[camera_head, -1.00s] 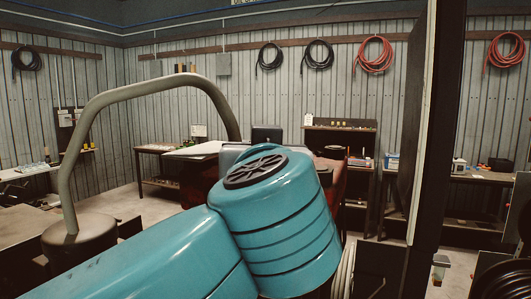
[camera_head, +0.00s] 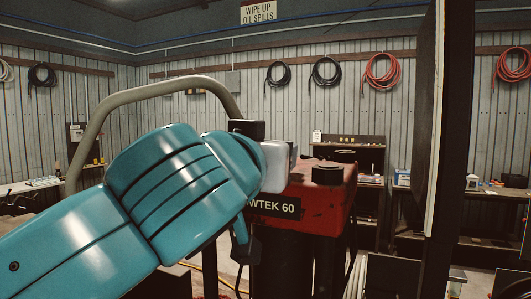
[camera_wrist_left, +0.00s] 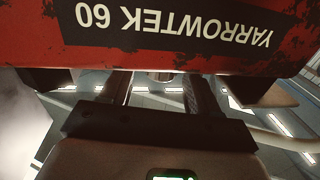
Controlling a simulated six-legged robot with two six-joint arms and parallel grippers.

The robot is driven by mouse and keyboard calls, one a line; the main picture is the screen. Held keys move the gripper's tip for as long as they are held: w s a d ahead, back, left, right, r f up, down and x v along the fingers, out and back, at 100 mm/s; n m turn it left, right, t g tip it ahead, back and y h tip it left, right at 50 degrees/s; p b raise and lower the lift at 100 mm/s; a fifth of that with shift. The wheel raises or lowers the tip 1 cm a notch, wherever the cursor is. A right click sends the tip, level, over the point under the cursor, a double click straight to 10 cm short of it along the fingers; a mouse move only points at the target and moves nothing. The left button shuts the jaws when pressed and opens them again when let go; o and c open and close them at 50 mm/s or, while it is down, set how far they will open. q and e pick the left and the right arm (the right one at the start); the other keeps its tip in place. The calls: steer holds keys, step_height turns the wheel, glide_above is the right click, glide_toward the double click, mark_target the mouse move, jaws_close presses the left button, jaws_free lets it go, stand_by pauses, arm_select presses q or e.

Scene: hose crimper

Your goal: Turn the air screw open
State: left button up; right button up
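A red machine (camera_head: 320,199) with worn paint and a dark label ending in "WTEK 60" stands right of centre in the head view. Its label reads "YARROWTEK 60" upside down in the left wrist view (camera_wrist_left: 170,22). My teal left arm reaches across its left side and hides part of it. In the left wrist view my left gripper (camera_wrist_left: 158,88) is below the machine's lower edge in the picture, its two dark fingers apart with a gap between them. A small pale piece (camera_wrist_left: 160,76) shows in that gap. I cannot make out the air screw. My right gripper is out of view.
A curved grey-green tube (camera_head: 150,90) arches behind my arm. A tall dark panel (camera_head: 425,140) stands close on the right. Shelves (camera_head: 345,150) and hung hoses (camera_head: 382,71) line the back wall.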

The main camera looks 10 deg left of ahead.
arm_select(q)
steer(key=s+b, duration=0.5)
steer(key=s, duration=1.1)
steer(key=shift+s+a, duration=0.15)
steer(key=shift+a, duration=0.3)
steer(key=shift+s, duration=0.1)
